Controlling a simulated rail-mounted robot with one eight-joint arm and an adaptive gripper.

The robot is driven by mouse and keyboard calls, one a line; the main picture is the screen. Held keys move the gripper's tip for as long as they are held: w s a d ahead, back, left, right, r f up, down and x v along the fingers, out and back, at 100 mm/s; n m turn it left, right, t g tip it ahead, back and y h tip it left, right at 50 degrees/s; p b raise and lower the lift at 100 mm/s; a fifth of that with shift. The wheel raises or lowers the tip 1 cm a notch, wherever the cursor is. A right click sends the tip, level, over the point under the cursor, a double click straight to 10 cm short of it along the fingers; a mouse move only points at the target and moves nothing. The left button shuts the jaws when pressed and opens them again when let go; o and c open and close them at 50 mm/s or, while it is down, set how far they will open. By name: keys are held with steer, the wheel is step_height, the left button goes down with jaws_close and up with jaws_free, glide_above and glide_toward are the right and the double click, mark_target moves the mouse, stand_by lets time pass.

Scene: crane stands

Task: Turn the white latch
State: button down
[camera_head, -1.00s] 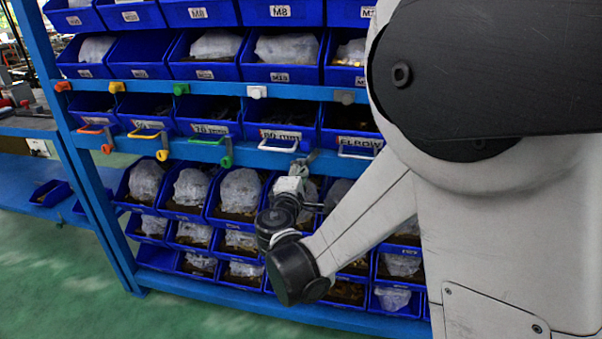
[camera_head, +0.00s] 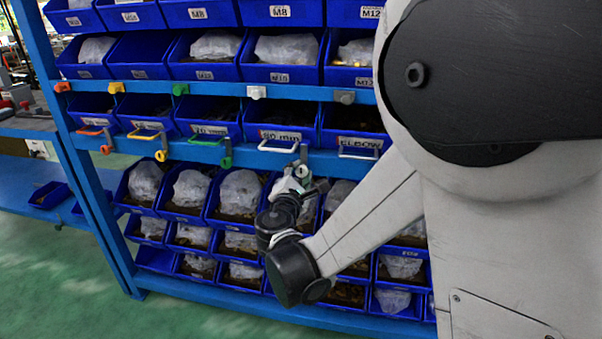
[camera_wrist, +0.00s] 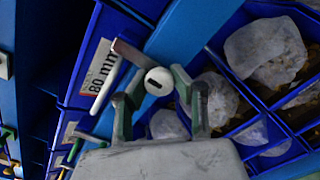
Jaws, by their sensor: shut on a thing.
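The white latch shows in the wrist view as a round white knob (camera_wrist: 158,81) with a dark slot, at the end of a flat metal bar (camera_wrist: 131,53) on the blue rail. My gripper (camera_wrist: 158,92) has a greenish-grey finger on each side of the knob and is shut on it. In the head view my gripper (camera_head: 300,172) is at the lower blue rail, below and right of the white handle (camera_head: 278,147). The latch's metal bar (camera_head: 303,153) hangs down from the rail there. The knob is mostly hidden by my fingers in the head view.
Green (camera_head: 226,161) and yellow (camera_head: 161,155) latches hang along the same rail to the left, with matching handles. Blue bins (camera_head: 283,118) fill the rack above and below. A white block (camera_head: 257,92) sits on the upper rail. Open floor (camera_head: 60,290) lies at the lower left.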

stand_by(0.4)
steer(key=c, duration=1.4)
jaws_free()
steer(key=shift+s, duration=0.1)
steer(key=v, duration=1.2)
